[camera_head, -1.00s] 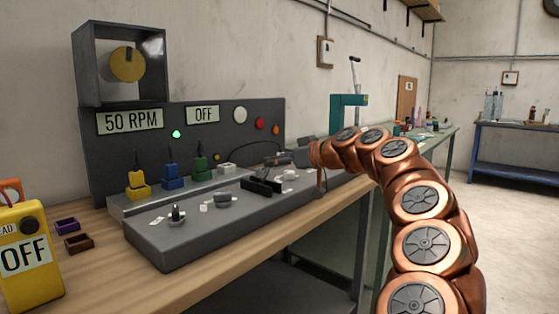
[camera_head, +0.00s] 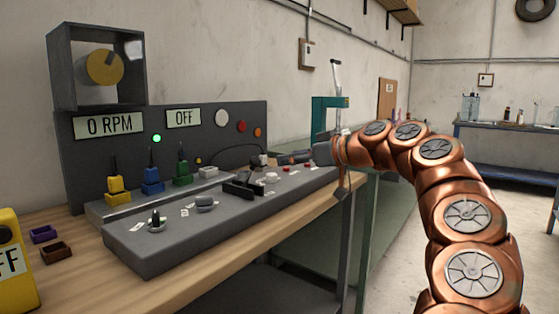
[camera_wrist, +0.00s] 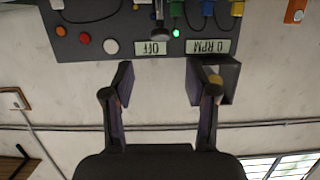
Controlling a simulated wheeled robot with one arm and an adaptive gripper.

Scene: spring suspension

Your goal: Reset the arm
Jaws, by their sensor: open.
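My copper arm (camera_head: 465,215) reaches in from the right in the head view. My gripper (camera_head: 322,154) is by the right end of the grey console (camera_head: 150,245), small and partly hidden. In the wrist view, which is upside down, my gripper (camera_wrist: 163,85) is open, its two dark fingers apart with nothing between them. The panel with the "0 RPM" display (camera_head: 109,124) and "OFF" display (camera_head: 184,118) stands beyond the fingers; both displays also show in the wrist view. A green light (camera_head: 157,139) is lit between them.
A boxed yellow disc (camera_head: 104,67) sits atop the panel. Yellow (camera_head: 117,190), blue (camera_head: 152,180) and green (camera_head: 182,172) blocks stand before it. Small purple (camera_head: 43,234) and brown (camera_head: 56,252) trays and a yellow device (camera_head: 15,265) lie left. Open floor is at right.

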